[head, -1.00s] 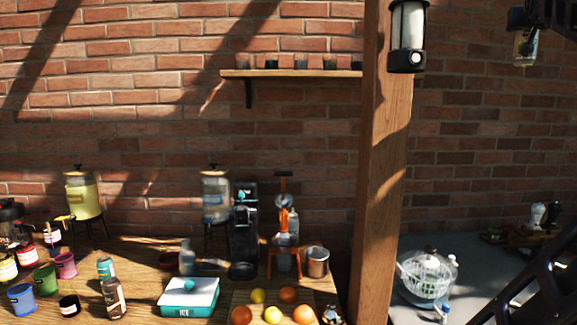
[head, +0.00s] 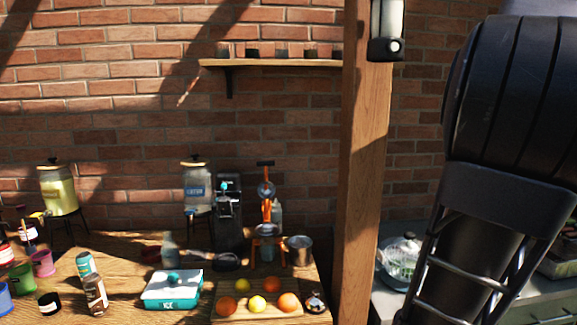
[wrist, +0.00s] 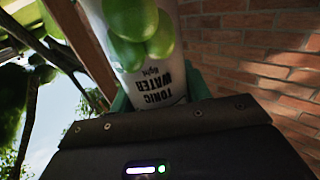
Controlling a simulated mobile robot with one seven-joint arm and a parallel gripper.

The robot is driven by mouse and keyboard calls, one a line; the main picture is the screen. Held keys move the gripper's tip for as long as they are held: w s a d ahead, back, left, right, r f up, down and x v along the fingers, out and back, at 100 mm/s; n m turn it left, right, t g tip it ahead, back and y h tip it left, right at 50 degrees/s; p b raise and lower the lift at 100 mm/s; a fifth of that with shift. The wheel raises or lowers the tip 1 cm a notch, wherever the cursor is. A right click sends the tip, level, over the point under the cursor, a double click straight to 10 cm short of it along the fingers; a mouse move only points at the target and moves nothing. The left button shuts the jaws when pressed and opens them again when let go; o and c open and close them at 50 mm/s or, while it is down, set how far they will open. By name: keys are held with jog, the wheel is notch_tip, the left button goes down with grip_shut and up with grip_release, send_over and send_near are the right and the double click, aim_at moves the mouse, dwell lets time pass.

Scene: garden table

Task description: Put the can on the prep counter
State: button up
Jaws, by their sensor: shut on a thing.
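The can (wrist: 150,80) is pale, with green limes and the words "TONIC WATER" printed on it, upside down in the wrist view. My gripper (wrist: 160,98) is shut on it, with green finger parts at both sides of the can. The can's far end is cut off by the picture's top edge. Neither my gripper nor this can shows clearly in the head view. A grey-topped counter (head: 386,305), which looks like the prep counter, stands at the right behind the wooden post, partly hidden by my black arm.
That table holds a drink dispenser (head: 196,188), a citrus press (head: 266,205), fruit, bottles and another teal can (head: 86,264).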

jog(key=shift+s+d+f+m+g+h, duration=2)
jog(key=shift+s+d+f+g, duration=0.9)
jog(key=shift+s+d+f, duration=0.85)
jog(key=w+a+f+n+t+y, duration=0.45)
jog(key=w+f, duration=0.35)
jog(key=w, duration=0.3)
jog(key=w+a+f+n+t+y, duration=0.35)
jog(key=w+f+y, duration=0.25)
jog(key=w+f, duration=0.4)
jog(key=w+a+f+n+t+y, duration=0.4)
jog(key=w+f, duration=0.3)
jog(key=w, duration=0.6)
jog(key=w+a+f+n+g+y, duration=0.1)
jog(key=w+a+f+n+y, duration=0.3)
jog(key=w+a+f+y, duration=0.45)
jog(key=w+a+f+n+g+y, duration=0.1)
jog(key=a+f+n+g+y, duration=0.15)
jog(key=a+f, duration=1)
jog(key=w+a+f+n+g+y, duration=0.15)
jog(key=a+f+n+y, duration=0.25)
jog(key=a+f, duration=0.8)
jog(key=w+a+f+m+t+h, duration=0.1)
jog(key=w+a+f+m+h, duration=0.1)
jog(key=f, duration=0.3)
jog(key=w+a+f+m+t+h, duration=0.2)
jog(key=f+m+h, duration=0.2)
jog(key=f+h, duration=0.1)
jog(key=shift+w+a+f, duration=0.25)
jog(key=shift+f, duration=0.35)
